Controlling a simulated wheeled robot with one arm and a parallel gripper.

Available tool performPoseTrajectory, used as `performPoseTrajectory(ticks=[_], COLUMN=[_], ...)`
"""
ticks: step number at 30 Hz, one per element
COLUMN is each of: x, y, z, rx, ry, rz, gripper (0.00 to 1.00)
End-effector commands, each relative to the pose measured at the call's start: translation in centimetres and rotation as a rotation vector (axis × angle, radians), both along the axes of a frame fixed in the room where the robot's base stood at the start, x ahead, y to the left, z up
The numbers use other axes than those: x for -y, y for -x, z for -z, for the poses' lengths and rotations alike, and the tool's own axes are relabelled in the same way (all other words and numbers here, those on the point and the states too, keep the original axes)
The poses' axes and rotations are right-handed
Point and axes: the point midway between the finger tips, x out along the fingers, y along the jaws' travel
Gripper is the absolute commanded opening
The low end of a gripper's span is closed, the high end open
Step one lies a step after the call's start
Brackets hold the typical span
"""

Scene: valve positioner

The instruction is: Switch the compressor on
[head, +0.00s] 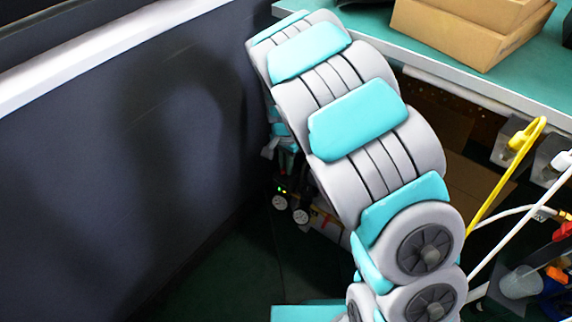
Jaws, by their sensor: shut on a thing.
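The compressor (305,212) stands low in the shade beside the dark wall, under the bench end. Two round white gauges and small green lights show on its front; most of it is hidden behind my arm. My gripper (284,157) is only partly visible, small and dark, at the compressor's upper part, just left of my arm. It is shut at a small reddish part there. The exact grip and the switch's position are too small and shaded to make out.
A dark wall panel (150,150) with a white ledge fills the left. A green-topped bench (375,22) with cardboard boxes (470,30) is at upper right. Yellow and white hoses (505,180) hang at right. Dark green floor (225,280) is clear at lower left.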

Motion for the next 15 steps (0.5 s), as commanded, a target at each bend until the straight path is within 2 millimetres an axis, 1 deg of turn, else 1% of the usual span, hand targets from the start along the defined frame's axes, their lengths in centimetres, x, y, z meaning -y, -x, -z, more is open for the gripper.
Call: performPoseTrajectory(ticks=[13, 14, 15], x=[-0.01, -0.01, -0.02], y=[0.00, 0.00, 0.00], z=[-0.02, -0.02, -0.02], rx=[0.000, 0.000, 0.001], ry=[0.000, 0.000, -0.001], rz=[0.012, 0.012, 0.011], gripper=[0.00, 0.14, 0.18])
